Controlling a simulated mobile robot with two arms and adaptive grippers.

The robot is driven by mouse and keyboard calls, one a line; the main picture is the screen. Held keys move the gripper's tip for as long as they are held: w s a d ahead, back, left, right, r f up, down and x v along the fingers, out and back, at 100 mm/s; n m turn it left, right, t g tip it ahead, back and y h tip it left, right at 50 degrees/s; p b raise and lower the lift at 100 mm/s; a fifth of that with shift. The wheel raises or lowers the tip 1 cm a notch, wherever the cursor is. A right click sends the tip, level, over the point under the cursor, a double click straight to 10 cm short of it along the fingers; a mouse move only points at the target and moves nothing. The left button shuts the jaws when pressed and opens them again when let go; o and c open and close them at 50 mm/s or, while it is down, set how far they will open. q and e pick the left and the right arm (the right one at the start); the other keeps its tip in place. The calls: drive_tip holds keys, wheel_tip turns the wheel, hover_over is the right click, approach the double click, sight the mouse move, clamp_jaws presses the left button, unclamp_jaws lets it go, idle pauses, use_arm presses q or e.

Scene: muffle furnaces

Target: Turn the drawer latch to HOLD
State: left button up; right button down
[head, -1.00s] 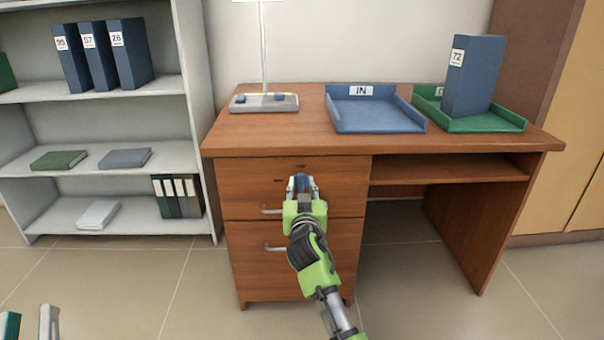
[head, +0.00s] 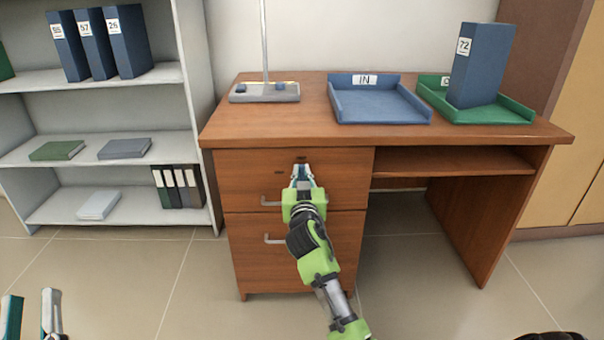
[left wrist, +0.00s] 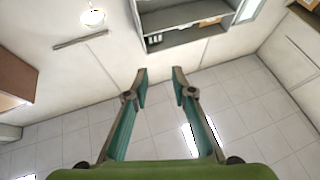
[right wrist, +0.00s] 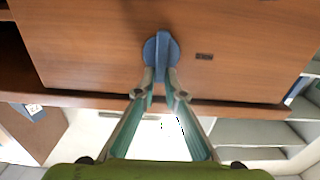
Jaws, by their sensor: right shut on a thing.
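The drawer latch (right wrist: 163,46) is a blue round knob with a raised bar across it, on the wooden upper drawer front (head: 235,179). In the right wrist view its bar runs about upright in the picture. My right gripper (right wrist: 160,80) is shut on the bar, one fingertip on each side; it also shows in the head view (head: 302,176), where it mostly hides the latch. Small dark marks (right wrist: 204,57) sit beside the latch, too small to read. My left gripper (head: 30,316) is open and empty at the lower left, also in the left wrist view (left wrist: 160,80).
The desk (head: 300,126) carries a blue IN tray (head: 380,104), a green tray (head: 512,116) with a blue binder (head: 481,66), and a lamp base (head: 264,93). Drawer handles (head: 272,239) lie below the latch. A shelf unit (head: 110,148) stands left; the floor between is clear.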

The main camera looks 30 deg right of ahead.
use_arm(q)
wheel_tip(320, 180, down, 12)
drive_tip(key=w+a+g+y+p, duration=0.1)
drive_tip(key=w+g+y+p, duration=0.15)
drive_tip(key=g, duration=0.35)
use_arm(e)
drive_tip(key=n, duration=0.5)
drive_tip(key=w+a+f+n+p, duration=0.1)
drive_tip(key=n, duration=0.5)
drive_tip(key=a+f+n+p, duration=0.1)
drive_tip(key=n, duration=0.4)
drive_tip(key=shift+w+f+n, duration=0.1)
drive_tip(key=shift+w+n, duration=0.1)
drive_tip(key=shift+n, duration=0.1)
use_arm(q)
drive_tip(key=s+a+f+g+y, duration=0.1)
drive_tip(key=s+a+f+g, duration=0.1)
drive_tip(key=s+f+g, duration=0.2)
drive_tip(key=s+a+f+g+y, duration=0.1)
drive_tip(key=s+f+g, duration=0.3)
drive_tip(key=f, duration=0.5)
drive_tip(key=shift+a+n+p, duration=0.35)
drive_tip(key=shift+n, duration=0.05)
use_arm(e)
drive_tip(key=shift+f+n, duration=0.15)
drive_tip(key=shift+n, duration=0.55)
